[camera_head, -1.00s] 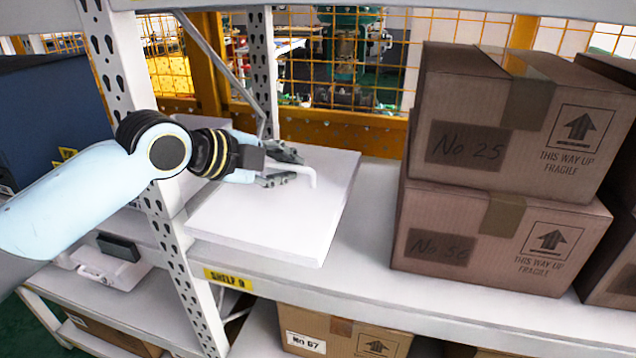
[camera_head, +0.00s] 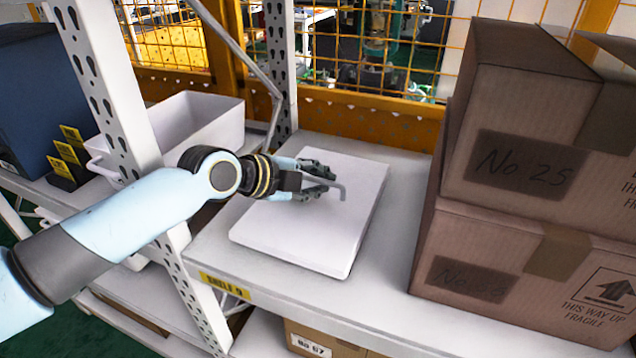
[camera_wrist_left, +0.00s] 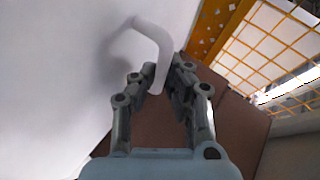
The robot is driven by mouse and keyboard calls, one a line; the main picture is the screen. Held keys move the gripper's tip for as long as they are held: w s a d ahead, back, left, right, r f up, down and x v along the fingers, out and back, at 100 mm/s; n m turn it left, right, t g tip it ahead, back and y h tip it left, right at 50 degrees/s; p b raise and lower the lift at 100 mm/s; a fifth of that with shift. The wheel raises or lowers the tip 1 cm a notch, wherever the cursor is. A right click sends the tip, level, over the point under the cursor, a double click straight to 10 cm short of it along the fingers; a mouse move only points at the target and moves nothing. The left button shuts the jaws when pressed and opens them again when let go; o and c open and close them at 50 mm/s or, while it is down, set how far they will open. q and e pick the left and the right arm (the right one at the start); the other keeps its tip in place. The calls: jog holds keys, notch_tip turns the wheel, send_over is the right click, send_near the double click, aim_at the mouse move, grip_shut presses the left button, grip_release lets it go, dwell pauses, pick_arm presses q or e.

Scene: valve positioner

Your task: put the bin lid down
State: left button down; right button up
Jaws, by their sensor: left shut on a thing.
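The bin lid (camera_head: 312,236) is a flat white rectangular panel with a bent grey-white handle on top. It appears flat at the shelf's surface in the head view; whether it touches the shelf all round I cannot tell. My left gripper (camera_head: 326,182) is shut on the lid's handle, which also shows between the fingers in the left wrist view (camera_wrist_left: 158,58). An open white bin (camera_head: 196,122) stands to the left, behind the shelf upright and partly hidden by my left arm. My right gripper is not in view.
Stacked cardboard boxes (camera_head: 520,140) stand to the right of the lid, with a strip of bare shelf (camera_head: 388,262) between. A perforated white upright (camera_head: 108,88) stands at left. Yellow mesh (camera_head: 390,30) closes the back. A blue box (camera_head: 40,110) is far left.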

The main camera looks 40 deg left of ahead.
aim_at(290, 212)
pick_arm(q)
jog(key=shift+f, duration=0.25)
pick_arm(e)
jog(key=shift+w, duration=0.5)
pick_arm(q)
jog(key=c, duration=1.7)
grip_release()
jog(key=shift+o, duration=1.4)
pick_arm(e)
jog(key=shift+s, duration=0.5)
pick_arm(q)
jog(key=v, duration=0.7)
jog(key=shift+s+r, duration=0.15)
jog(key=shift+s, duration=0.1)
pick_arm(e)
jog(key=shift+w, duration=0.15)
